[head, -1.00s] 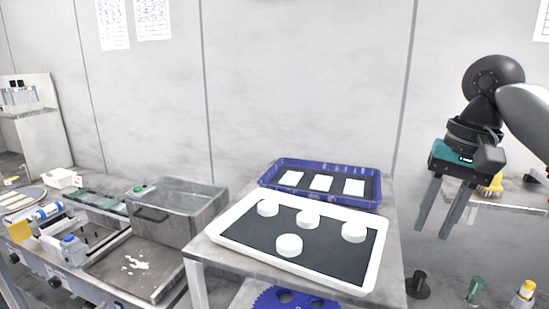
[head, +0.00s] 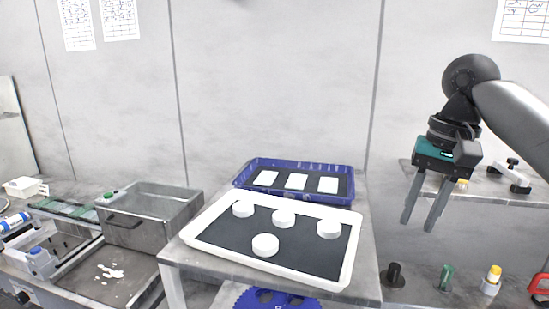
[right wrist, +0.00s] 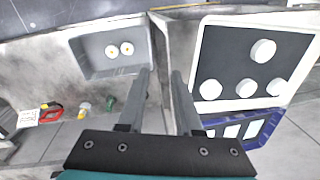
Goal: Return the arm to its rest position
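My right gripper (head: 424,222) hangs in the air at the right of the head view, fingers pointing down, to the right of the white tray. Its two fingers are apart with nothing between them. In the right wrist view the gripper (right wrist: 159,74) also shows two separated, empty fingers. My left gripper is not in view. The white tray (head: 203,260) holds several white round platens, one of them the front platen (head: 265,245), on a dark mat. The same tray (right wrist: 251,103) shows at the right of the right wrist view.
A blue crate (head: 243,189) with three white plates stands behind the white tray on the grey table (head: 367,250). A metal box (head: 150,222) stands at left. A shelf (head: 400,172) and several small bottles, including a green one (head: 446,277), are at right.

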